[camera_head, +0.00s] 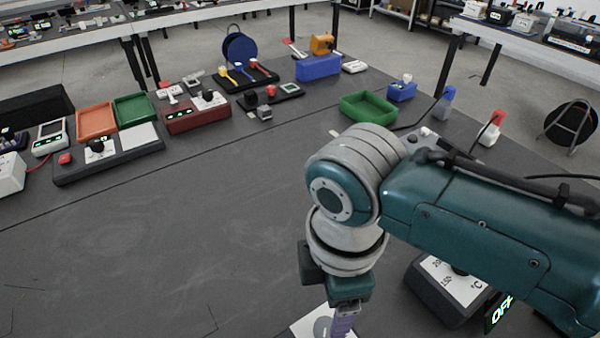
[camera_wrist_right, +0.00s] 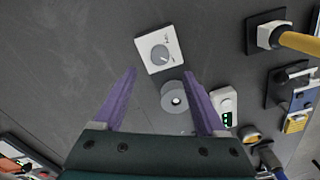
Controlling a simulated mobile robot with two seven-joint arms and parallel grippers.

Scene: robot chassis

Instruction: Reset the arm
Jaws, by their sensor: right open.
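My right arm (camera_head: 470,215) comes in from the right of the head view and bends downward at the wrist. Its purple-fingered gripper (camera_head: 343,325) points down at the bottom edge, partly cut off. In the right wrist view the gripper (camera_wrist_right: 160,72) is open, its two fingers spread with nothing held between them. A grey disc with a pale centre (camera_wrist_right: 174,97) shows in the gap between the fingers. A white square plate with a grey dial (camera_wrist_right: 160,50) lies just beyond the fingertips. My left gripper is not in view.
A dark box with a temperature dial (camera_head: 445,285) sits under my right arm. Green tray (camera_head: 368,108), blue box (camera_head: 318,67), red box (camera_head: 198,115) and orange tray (camera_head: 96,121) stand along the far side of the bench. The bench's middle left (camera_head: 170,230) is clear.

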